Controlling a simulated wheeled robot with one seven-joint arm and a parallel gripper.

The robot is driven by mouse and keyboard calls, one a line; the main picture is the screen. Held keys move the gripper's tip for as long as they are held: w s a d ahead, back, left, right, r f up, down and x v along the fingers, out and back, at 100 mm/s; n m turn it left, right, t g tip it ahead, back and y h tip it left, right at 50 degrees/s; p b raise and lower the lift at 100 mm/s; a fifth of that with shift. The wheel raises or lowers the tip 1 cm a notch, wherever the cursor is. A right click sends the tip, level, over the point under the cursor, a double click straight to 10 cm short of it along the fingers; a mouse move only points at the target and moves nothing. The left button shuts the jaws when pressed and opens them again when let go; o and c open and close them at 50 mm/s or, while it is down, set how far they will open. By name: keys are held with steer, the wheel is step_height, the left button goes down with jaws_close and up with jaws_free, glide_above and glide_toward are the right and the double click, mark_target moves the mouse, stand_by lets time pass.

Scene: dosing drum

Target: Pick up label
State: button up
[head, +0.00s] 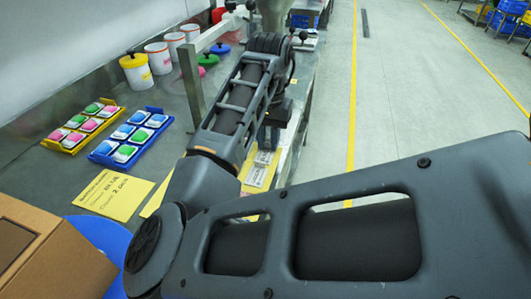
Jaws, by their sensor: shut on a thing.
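Small grey-white labels (257,175) with dark print lie on a yellow backing at the right edge of the steel bench, partly hidden by my arm. My gripper (268,146) points down directly over the upper label (264,158), its fingertips at that label's far edge. The gripper is small and dark in this view. It is shut on the label at its tips; the grip itself is mostly hidden.
A yellow instruction card (114,194) lies on the bench at left. Behind it are a yellow tray (68,150) and a blue tray (105,160) of coloured packs. White tubs (159,58) stand at the back. A cardboard box (50,260) is at front left.

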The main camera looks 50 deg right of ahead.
steer(key=shift+r, duration=0.5)
steer(key=r, duration=0.2)
steer(key=d+r, duration=0.1)
steer(key=shift+s+r, duration=0.35)
steer(key=s+d+r+p, duration=0.2)
steer(key=s+d+r, duration=0.4)
steer(key=s+d, duration=0.1)
step_height(320, 180, up, 10)
steer(key=p, duration=1.1)
steer(key=shift+s+d+r+p, duration=0.15)
steer(key=shift+s+d+p, duration=0.05)
steer(key=shift+p, duration=0.1)
steer(key=shift+w, duration=0.1)
